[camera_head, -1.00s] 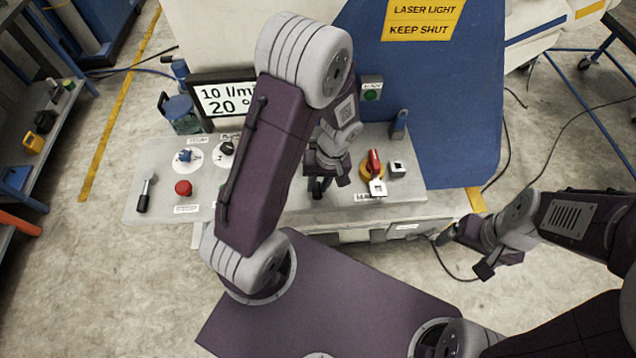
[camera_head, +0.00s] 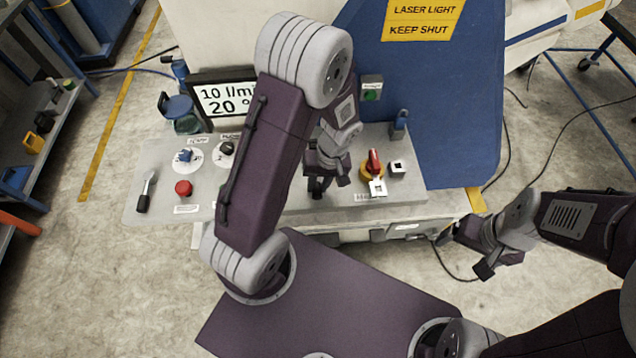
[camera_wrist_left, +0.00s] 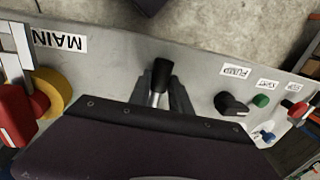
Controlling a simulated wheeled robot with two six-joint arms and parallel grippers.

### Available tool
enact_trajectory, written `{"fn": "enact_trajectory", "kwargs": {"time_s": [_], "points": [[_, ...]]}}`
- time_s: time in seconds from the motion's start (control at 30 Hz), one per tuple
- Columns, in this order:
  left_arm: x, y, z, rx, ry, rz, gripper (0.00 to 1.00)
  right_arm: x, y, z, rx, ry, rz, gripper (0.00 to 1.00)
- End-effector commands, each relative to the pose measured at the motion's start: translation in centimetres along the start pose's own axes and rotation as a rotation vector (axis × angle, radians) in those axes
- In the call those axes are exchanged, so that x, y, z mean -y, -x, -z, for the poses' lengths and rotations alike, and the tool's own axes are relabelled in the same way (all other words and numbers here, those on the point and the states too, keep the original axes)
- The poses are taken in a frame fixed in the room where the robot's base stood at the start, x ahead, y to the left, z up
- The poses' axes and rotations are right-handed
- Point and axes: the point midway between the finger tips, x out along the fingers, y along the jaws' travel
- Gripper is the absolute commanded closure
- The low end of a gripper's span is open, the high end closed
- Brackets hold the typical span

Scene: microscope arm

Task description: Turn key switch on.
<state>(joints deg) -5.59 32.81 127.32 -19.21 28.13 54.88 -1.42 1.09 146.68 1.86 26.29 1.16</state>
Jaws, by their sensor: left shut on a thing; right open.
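My left gripper (camera_head: 318,178) is low over the grey panel, right of its middle. In the left wrist view its fingers (camera_wrist_left: 162,92) are shut around the metal shaft of a black-capped lever-like part (camera_wrist_left: 160,72). The black end also shows in the head view (camera_head: 317,188). I cannot tell whether this part is the key switch; its base is hidden by the gripper. My right gripper (camera_head: 470,255) is open and empty, off to the right, away from the panel.
A red-and-yellow rotary switch (camera_head: 372,165) labelled MAIN is to the right. On the left are a red button (camera_head: 183,188), a blue knob (camera_head: 184,155), a black knob (camera_head: 226,148) and a black-handled lever (camera_head: 146,192). A blue guard (camera_head: 430,110) rises behind.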

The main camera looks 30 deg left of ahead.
Motion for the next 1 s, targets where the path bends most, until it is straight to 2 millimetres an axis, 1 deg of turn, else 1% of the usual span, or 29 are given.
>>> {"fn": "enact_trajectory", "kwargs": {"time_s": [0.37,1.0], "points": [[-0.9,0.3,0.2,0.014,0.089,-0.002,1.0,0.0,-0.1,0.0,0.0,0.0,0.0,0.15],[-3.9,1.0,1.2,0.075,0.399,-0.004,1.0,0.0,0.1,0.0,0.0,0.0,0.0,0.15]]}}
